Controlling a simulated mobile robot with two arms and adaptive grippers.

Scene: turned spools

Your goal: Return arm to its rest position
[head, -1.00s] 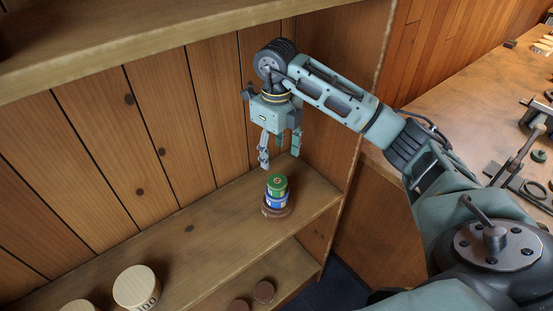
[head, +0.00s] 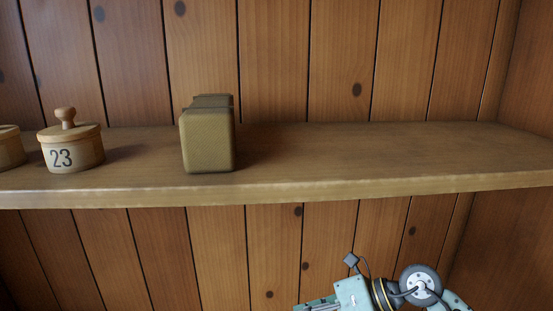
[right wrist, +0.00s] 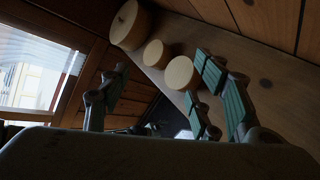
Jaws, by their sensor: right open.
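My right gripper (right wrist: 160,82) shows in the right wrist view with its green-padded fingers spread apart and nothing between them. In the head view only the gripper's body and the wrist of my right arm (head: 352,293) show, at the bottom edge below the upper shelf; the fingers are mostly cut off there. My left gripper is in neither current view. The stacked green and blue spools are not in the current head view, and I cannot make them out in the right wrist view.
The upper shelf (head: 330,188) crosses the head view above my right arm. A lidded wooden pot marked 23 (head: 74,153) and an olive box (head: 208,143) stand on it; its right half is clear. Several pale round things, one large (right wrist: 127,23), show in the right wrist view.

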